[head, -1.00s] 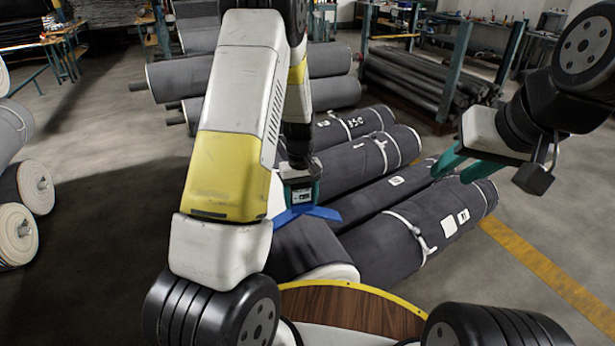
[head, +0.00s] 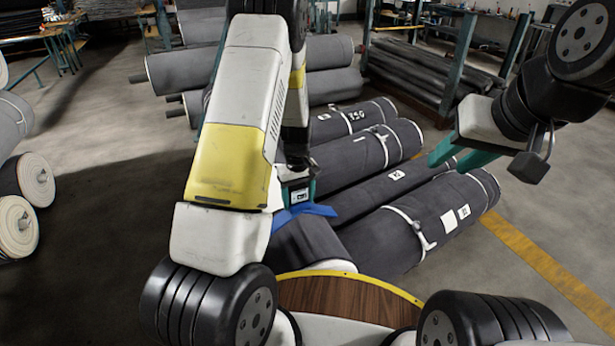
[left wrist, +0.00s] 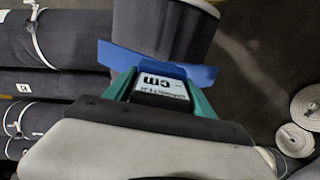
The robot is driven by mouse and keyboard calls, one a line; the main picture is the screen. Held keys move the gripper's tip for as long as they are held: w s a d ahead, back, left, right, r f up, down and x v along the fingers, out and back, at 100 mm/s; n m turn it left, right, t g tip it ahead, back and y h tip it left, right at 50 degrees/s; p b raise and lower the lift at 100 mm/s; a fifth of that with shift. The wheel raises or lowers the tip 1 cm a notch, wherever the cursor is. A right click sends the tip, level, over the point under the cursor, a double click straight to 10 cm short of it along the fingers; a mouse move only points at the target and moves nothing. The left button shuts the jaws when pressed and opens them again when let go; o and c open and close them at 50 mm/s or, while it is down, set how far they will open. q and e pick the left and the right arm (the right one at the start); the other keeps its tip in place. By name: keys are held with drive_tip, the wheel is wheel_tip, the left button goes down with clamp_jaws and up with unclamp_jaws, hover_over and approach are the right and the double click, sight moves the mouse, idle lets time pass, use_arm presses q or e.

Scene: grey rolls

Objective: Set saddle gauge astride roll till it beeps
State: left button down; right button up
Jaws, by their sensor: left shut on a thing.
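The saddle gauge has a blue V-shaped saddle (head: 306,211) and a small dark body with a white display (head: 299,195). My left gripper (head: 298,189) is shut on its body; teal fingers flank it in the left wrist view (left wrist: 163,90). The saddle lies across the near end of a dark grey roll (head: 307,246). In the left wrist view the blue saddle (left wrist: 203,74) spans wider than this roll (left wrist: 160,28). I cannot tell whether they touch. My right gripper (head: 457,158) is open and empty, above the rolls at the right.
Other wrapped rolls (head: 425,222) lie close alongside to the right, with white straps and labels. More rolls (head: 250,68) are stacked behind. A yellow floor line (head: 545,268) crosses bare floor at right.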

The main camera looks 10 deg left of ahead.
use_arm(q)
drive_tip(key=shift+f, duration=4.8)
drive_tip(key=shift+c, duration=1.2)
unclamp_jaws()
drive_tip(key=shift+r, duration=3.85)
